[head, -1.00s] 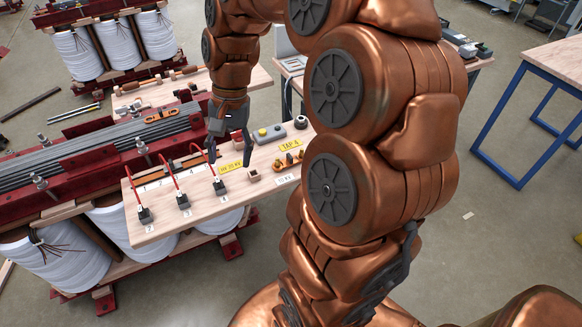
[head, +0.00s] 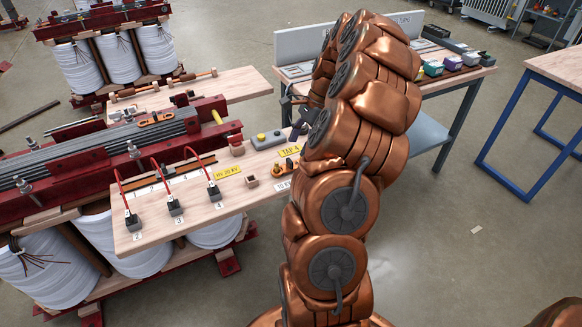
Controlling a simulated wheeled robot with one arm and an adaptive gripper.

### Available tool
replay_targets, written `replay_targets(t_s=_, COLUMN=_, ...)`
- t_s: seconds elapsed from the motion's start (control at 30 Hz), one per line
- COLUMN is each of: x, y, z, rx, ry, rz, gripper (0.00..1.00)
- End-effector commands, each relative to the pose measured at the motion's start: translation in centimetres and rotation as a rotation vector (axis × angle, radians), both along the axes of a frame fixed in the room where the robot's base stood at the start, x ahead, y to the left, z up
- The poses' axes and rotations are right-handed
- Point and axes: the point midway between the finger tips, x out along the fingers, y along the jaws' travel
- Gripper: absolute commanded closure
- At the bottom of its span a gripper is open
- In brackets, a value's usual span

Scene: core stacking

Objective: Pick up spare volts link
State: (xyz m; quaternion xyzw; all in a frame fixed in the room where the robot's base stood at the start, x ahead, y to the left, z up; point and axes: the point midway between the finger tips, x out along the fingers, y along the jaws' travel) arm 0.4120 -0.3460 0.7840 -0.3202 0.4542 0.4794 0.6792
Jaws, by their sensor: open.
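My gripper (head: 295,118) is at the left of my raised arm, between the wooden board and the rear workbench. Its dark fingers show partly, are apart and hold nothing visible; the rest is behind my arm. I cannot identify the spare volts link with certainty. Brass parts (head: 290,163) sit on the board below the yellow TAP 4 label (head: 289,151), partly beside my arm. The yellow HV 20 kV label (head: 226,171) lies left of a small wooden block (head: 251,182). An orange two-hole link (head: 155,119) lies on the transformer top.
The wooden board (head: 185,225) carries several black terminals with red leads. A grey button box (head: 267,140) stands at its back right. The rear workbench (head: 478,72) holds small coloured items (head: 434,68). A blue-legged table (head: 505,120) stands right; open floor lies between.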

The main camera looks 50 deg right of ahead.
Motion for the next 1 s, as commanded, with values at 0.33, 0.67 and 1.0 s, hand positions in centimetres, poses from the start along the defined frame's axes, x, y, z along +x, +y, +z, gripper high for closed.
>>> replay_targets(t_s=0.33, x=0.6, y=1.0, z=-2.5, rx=0.001, ry=0.001, rz=0.005, gripper=0.4)
replay_targets(t_s=0.67, x=1.4, y=2.1, z=-5.9, rx=-0.001, ry=-0.002, rz=0.005, gripper=0.4)
replay_targets(t_s=1.0, x=1.4, y=2.2, z=-6.0, rx=0.0, ry=-0.001, rz=0.005, gripper=0.54)
